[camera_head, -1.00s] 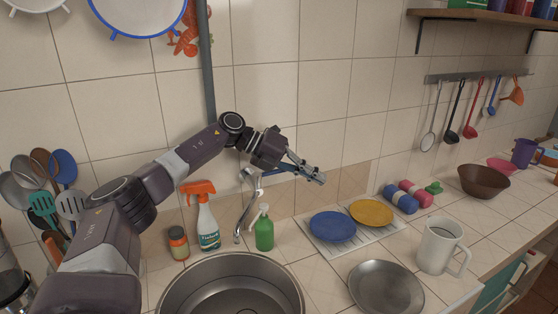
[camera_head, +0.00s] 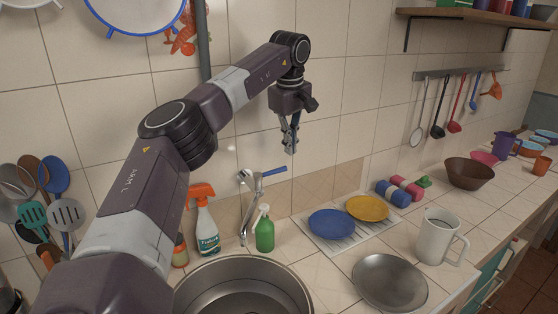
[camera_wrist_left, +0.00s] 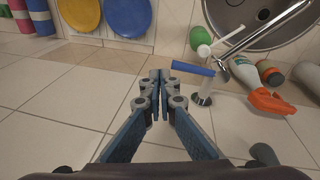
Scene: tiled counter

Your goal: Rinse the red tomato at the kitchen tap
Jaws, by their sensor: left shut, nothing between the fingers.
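The kitchen tap (camera_head: 248,208) stands behind the sink, with a blue lever (camera_head: 273,171) pointing right. The round metal sink (camera_head: 235,262) is at the bottom, partly hidden by my left arm. My left gripper (camera_head: 290,149) is shut and empty, pointing down in front of the tiled wall, above and slightly right of the lever in the picture. In the left wrist view, the closed fingertips (camera_wrist_left: 160,76) appear just left of the blue lever (camera_wrist_left: 193,67), apart from it in the picture. No red tomato shows. My right gripper is not in view.
A green soap bottle (camera_head: 265,232) and a spray bottle (camera_head: 206,228) flank the tap. Blue (camera_head: 332,223) and yellow (camera_head: 367,208) plates lie on a white drying rack right of it. A metal plate (camera_head: 389,282) and white mug (camera_head: 437,238) stand nearer.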

